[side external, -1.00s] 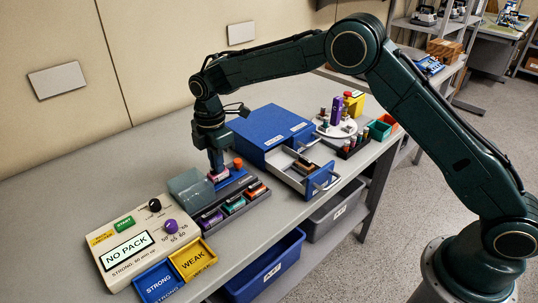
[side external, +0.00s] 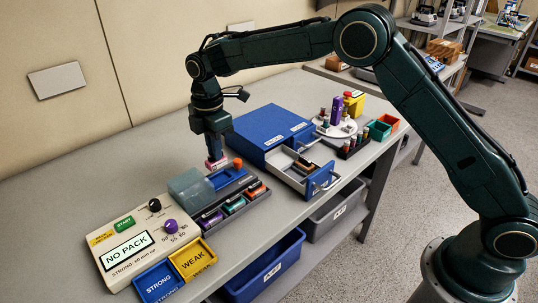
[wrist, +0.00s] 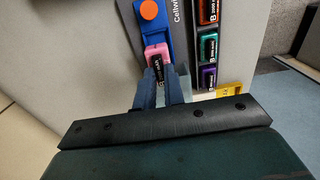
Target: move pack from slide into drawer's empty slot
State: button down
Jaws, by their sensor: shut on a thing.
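A pink pack (side external: 216,163) with a dark label is in my gripper (side external: 214,155), above the blue slide (side external: 226,178) with the orange knob. In the wrist view the pack (wrist: 157,52) sits between the fingertips of my gripper (wrist: 160,75), in front of the slide (wrist: 152,28). The pack looks clear of the slide in the side view. The open drawer (side external: 326,180) sticks out of the blue cabinet (side external: 262,132) to the right.
A grey rack (side external: 218,217) with several coloured packs lies in front of the slide. A round white carousel (side external: 338,128) stands beyond the cabinet.

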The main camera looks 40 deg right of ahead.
jog(key=shift+r, duration=0.4)
jog(key=shift+d, duration=0.1)
jog(key=shift+s+d+m, duration=0.2)
jog(key=shift+d+m, duration=0.25)
jog(key=shift+m, duration=0.05)
jog(key=s+d+m, duration=1.1)
jog(key=d+m, duration=0.4)
jog(key=m, duration=0.2)
jog(key=shift+s+r, duration=0.2)
jog(key=shift+r, duration=0.15)
jog(key=shift+f, duration=0.15)
jog(key=shift+f, duration=2.45)
